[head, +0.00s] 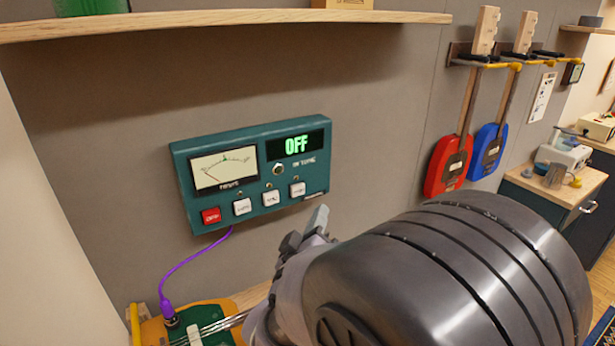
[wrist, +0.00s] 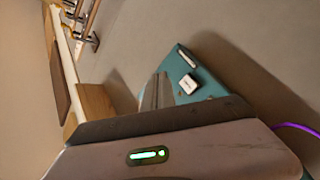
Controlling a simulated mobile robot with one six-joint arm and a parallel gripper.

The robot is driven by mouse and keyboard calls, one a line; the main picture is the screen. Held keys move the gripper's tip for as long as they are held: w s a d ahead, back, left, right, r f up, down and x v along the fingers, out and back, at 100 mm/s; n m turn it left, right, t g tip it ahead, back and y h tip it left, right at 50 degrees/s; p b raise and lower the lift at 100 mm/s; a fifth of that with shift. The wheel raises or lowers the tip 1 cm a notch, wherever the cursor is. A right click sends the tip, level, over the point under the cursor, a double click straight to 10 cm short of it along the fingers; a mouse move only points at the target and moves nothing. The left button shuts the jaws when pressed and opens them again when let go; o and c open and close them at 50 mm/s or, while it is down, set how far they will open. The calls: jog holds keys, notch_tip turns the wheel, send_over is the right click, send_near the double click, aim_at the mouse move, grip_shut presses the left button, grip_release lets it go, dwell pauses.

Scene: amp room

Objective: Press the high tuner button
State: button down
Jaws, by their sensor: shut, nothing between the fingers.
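The teal tuner (head: 255,222) hangs on the grey wall in the head view. My gripper (head: 319,217) is shut and empty, just below the tuner's lower right corner, apart from the buttons. In the wrist view the closed fingers (wrist: 156,92) partly cover the tuner (wrist: 208,72).
A purple cable (head: 190,262) runs from the tuner to a green and yellow guitar (head: 205,318) below. A wooden shelf (head: 225,22) is above. Red (head: 449,166) and blue (head: 488,152) guitars hang at right. The wall between tuner and guitars is bare.

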aim_at(298, 190)
jog(key=shift+w+a+p, duration=0.2)
jog(key=shift+w+a, duration=0.35)
jog(key=shift+w, duration=0.3)
jog(key=shift+w+a+p, duration=0.15)
jog(key=shift+w+a, duration=0.4)
jog(key=shift+w, duration=0.25)
jog(key=shift+w+a+p, duration=0.2)
jog(key=shift+w+a, duration=0.35)
jog(key=shift+w, duration=0.3)
jog(key=shift+w+a, duration=0.25)
jog(key=shift+w, duration=0.1)
jog(key=shift+w+a, duration=0.25)
jog(key=shift+w, duration=0.1)
dwell(0.6)
jog(key=shift+s+d, duration=0.1)
jog(key=shift+s+d+b, duration=0.4)
jog(key=shift+s+b, duration=0.1)
jog(key=shift+s, duration=0.1)
jog(key=shift+s, duration=0.1)
